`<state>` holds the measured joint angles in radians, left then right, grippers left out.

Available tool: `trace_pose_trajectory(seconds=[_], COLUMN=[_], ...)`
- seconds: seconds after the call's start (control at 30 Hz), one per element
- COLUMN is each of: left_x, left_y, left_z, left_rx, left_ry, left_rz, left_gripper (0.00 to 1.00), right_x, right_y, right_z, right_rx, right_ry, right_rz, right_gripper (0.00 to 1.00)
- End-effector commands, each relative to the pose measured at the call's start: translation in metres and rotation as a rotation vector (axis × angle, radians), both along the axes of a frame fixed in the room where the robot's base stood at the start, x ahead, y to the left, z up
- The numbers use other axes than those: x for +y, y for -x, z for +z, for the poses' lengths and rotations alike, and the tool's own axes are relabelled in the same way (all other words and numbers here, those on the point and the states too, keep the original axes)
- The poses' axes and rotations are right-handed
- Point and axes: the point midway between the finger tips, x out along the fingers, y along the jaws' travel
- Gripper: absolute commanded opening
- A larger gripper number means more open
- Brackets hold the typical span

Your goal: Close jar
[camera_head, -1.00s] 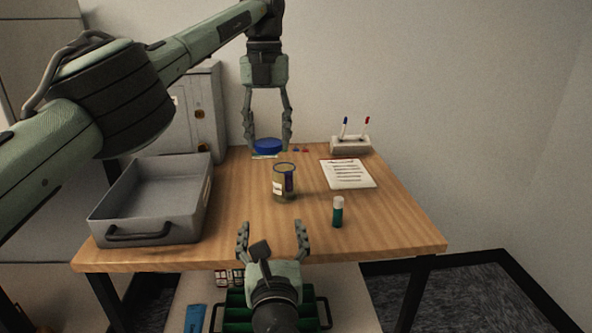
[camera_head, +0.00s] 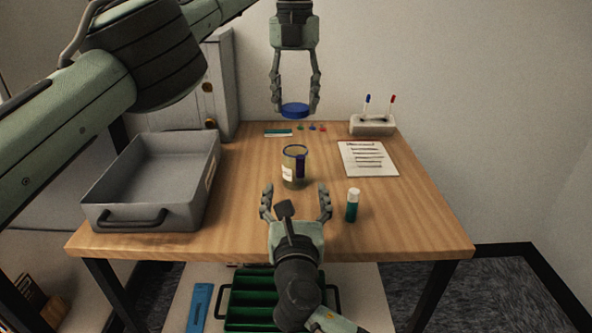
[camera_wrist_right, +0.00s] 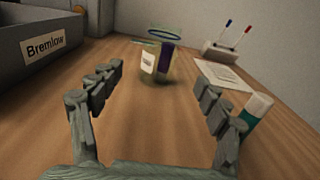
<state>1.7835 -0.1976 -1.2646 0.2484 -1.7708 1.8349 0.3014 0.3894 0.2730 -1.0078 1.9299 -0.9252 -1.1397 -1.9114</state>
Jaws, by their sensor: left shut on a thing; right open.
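A clear open jar (camera_head: 295,168) with a blue rim and a label stands upright on the wooden table; it also shows in the right wrist view (camera_wrist_right: 155,66). My left gripper (camera_head: 295,106) points down and is shut on the round blue lid (camera_head: 295,111). It holds the lid in the air, behind and above the jar in the head view. My right gripper (camera_head: 296,203) is open and empty, low at the near side of the jar. In the right wrist view the jar stands ahead, between and beyond the fingers (camera_wrist_right: 160,100).
A grey tray (camera_head: 110,187) stands at the table's left. A teal tube with a white cap (camera_head: 352,205) stands right of my right gripper. A paper sheet (camera_head: 350,158) and a pen holder (camera_head: 372,125) are at the back right. Small coloured pieces (camera_head: 312,127) lie at the back.

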Motion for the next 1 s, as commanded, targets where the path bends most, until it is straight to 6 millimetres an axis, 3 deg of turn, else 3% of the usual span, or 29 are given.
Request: trace_pose_trajectory(seconds=[0.53, 0.73, 1.0], left_x=[0.000, 0.000, 0.000], left_y=[0.000, 0.000, 0.000], left_z=[0.000, 0.000, 0.000], left_rx=[0.000, 0.000, 0.000], left_ry=[0.000, 0.000, 0.000], left_rz=[0.000, 0.000, 0.000], left_gripper=[0.39, 0.39, 0.39], right_x=[0.000, 0.000, 0.000], right_y=[-0.095, -0.110, -0.112], right_z=[0.000, 0.000, 0.000], right_rx=[0.000, 0.000, 0.000], right_ry=[0.001, 0.001, 0.000], right_rz=[-0.002, -0.001, -0.001], right_gripper=[0.76, 0.76, 0.76])
